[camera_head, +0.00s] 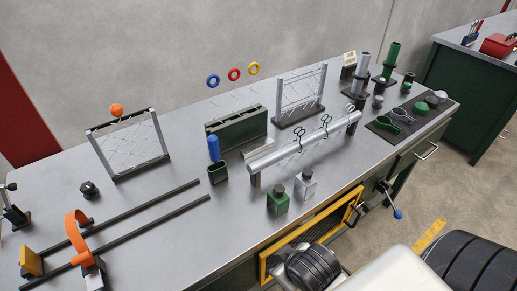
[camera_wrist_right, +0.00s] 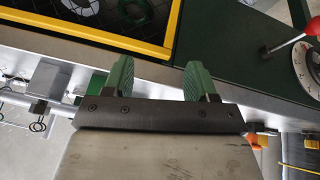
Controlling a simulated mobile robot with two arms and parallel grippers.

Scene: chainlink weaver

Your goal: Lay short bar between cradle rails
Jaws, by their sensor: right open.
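Two long dark parallel rails (camera_head: 150,210) lie on the left part of the steel bench in the head view, with open bench between them. A small pale bar-like piece (camera_head: 256,147) lies behind the long silver tube; I cannot tell for sure that it is the short bar. My right gripper (camera_wrist_right: 157,82) shows in the right wrist view with its two green fingers apart and nothing between them. It is in front of the bench, near a yellow-framed panel (camera_wrist_right: 172,35). My left gripper is not in view.
An orange strap (camera_head: 75,230) and yellow block (camera_head: 31,261) stand at the rails' left end. A silver tube (camera_head: 290,151) on posts carries dark clips. Green and white bottles (camera_head: 278,202) stand before it. Mesh frames (camera_head: 130,147) stand behind.

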